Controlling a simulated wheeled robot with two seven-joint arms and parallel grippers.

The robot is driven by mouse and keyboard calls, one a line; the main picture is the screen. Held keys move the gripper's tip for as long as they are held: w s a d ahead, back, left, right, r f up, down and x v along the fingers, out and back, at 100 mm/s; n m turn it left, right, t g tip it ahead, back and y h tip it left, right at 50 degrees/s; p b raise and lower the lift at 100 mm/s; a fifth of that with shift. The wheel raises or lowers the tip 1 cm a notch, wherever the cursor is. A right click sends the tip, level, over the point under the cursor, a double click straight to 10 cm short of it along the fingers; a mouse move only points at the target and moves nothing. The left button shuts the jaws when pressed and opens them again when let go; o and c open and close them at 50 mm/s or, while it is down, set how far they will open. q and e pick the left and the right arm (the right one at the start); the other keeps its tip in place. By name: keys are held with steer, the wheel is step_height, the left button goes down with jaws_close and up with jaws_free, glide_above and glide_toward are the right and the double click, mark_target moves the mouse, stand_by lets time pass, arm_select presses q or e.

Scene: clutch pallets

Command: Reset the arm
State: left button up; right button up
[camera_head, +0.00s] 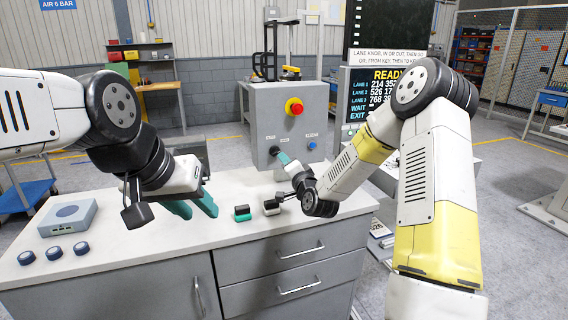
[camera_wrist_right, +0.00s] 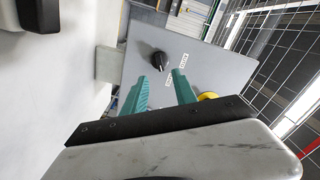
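My left gripper (camera_head: 194,206) hangs low over the white counter (camera_head: 150,250), its two teal fingers apart with nothing seen between them. My right gripper (camera_head: 284,158) reaches to the front of a grey control box (camera_head: 300,122), close to a black knob (camera_head: 275,150). In the right wrist view the teal fingers of my right gripper (camera_wrist_right: 158,84) are spread. The black knob (camera_wrist_right: 158,61) sits ahead of the gap between them, and no contact is visible. The two arms are apart.
A red button (camera_head: 294,107) and a blue button (camera_head: 312,146) are on the box. Two small dark blocks (camera_head: 242,213) (camera_head: 272,207) lie between the arms. A grey unit (camera_head: 68,218) and several round pucks (camera_head: 54,253) are at left. A screen (camera_head: 385,92) reads READY.

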steer(key=s+d+r+n+g+h, duration=0.1)
steer(key=s+d+r+n+g, duration=0.2)
steer(key=s+r, duration=0.3)
steer(key=s+d+r+n+g+h, duration=0.2)
steer(key=s+d+r+n+g, duration=0.15)
steer(key=s, duration=0.55)
steer(key=s+d+n+g, duration=0.1)
steer(key=s+d+g, duration=0.1)
steer(key=s, duration=1)
steer(key=s+d+n+g, duration=0.1)
steer(key=s+d+g, duration=0.1)
steer(key=s, duration=1)
steer(key=shift+s+d+r+n, duration=0.3)
steer(key=shift+r+n, duration=0.05)
steer(key=shift+g, duration=0.25)
